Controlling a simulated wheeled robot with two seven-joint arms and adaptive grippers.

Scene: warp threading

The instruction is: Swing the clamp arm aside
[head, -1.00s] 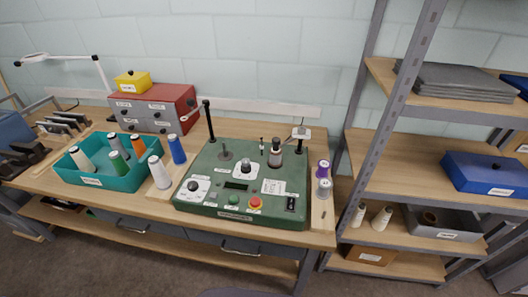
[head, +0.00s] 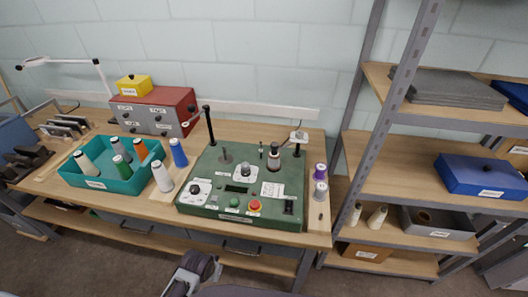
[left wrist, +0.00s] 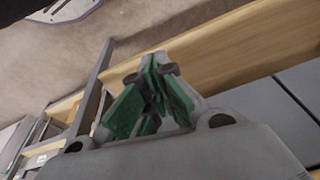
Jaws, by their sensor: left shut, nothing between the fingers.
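The green machine (head: 225,206) stands on the wooden bench with knobs, a small display and a red button on its top. A dark upright post (head: 209,124) rises at its back left. A second post (head: 297,150) with a pale piece on top stands at its back right. A dark-topped cylinder (head: 274,157) stands between them; I cannot tell which part is the clamp arm. My left gripper (left wrist: 155,95) is shut and empty in the left wrist view, with green pads, over the floor and bench edge. My left arm shows low in the head view, in front of the bench. My right gripper is out of view.
A teal tray (head: 112,187) of thread spools stands left of the machine, with white (head: 162,176) and blue (head: 178,152) spools between. Purple (head: 319,172) and grey (head: 320,190) spools stand at its right. A shelving rack (head: 375,140) rises on the right.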

